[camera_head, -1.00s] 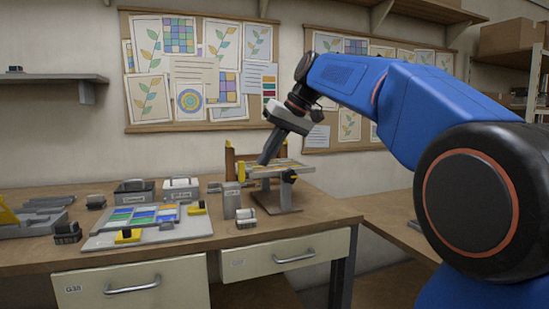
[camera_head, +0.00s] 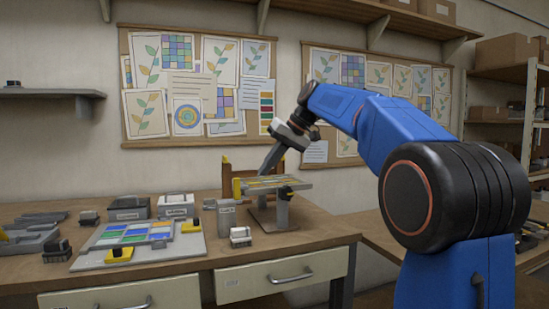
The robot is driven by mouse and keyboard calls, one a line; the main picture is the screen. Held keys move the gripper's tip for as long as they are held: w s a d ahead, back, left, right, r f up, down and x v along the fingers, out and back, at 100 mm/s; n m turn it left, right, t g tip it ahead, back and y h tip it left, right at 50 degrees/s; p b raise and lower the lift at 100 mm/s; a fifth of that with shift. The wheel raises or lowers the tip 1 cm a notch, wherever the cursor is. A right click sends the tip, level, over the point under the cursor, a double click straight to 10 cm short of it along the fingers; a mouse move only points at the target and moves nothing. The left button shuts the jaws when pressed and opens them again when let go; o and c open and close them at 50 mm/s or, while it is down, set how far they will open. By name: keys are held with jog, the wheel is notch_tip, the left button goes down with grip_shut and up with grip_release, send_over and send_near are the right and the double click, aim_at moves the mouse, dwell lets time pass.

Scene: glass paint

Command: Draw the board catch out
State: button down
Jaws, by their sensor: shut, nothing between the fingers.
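My gripper (camera_head: 272,163) is shut and points down at the grey stand with a flat, light plate on top (camera_head: 280,185), at the back right of the bench. Its tip is at or just above the plate's far left part; I cannot tell whether it touches. A small black knob (camera_head: 283,193) sits at the plate's front edge. The board catch is too small to make out with certainty. A grey board with blue and green glass panes (camera_head: 138,240) lies at the middle of the bench.
Yellow-and-black clamps (camera_head: 119,255) sit on the board's edges. Labelled boxes (camera_head: 176,206) stand behind it. A grey upright block (camera_head: 226,217) and a small jar (camera_head: 240,237) stand left of the stand. The bench front right (camera_head: 320,240) is clear.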

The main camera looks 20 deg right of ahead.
aim_at(241, 188)
jog(key=w+a+f, duration=0.1)
jog(key=a+f, duration=0.1)
jog(key=a, duration=0.3)
jog(key=shift+a, duration=0.25)
jog(key=shift+a+f, duration=0.1)
jog(key=shift+a, duration=1.85)
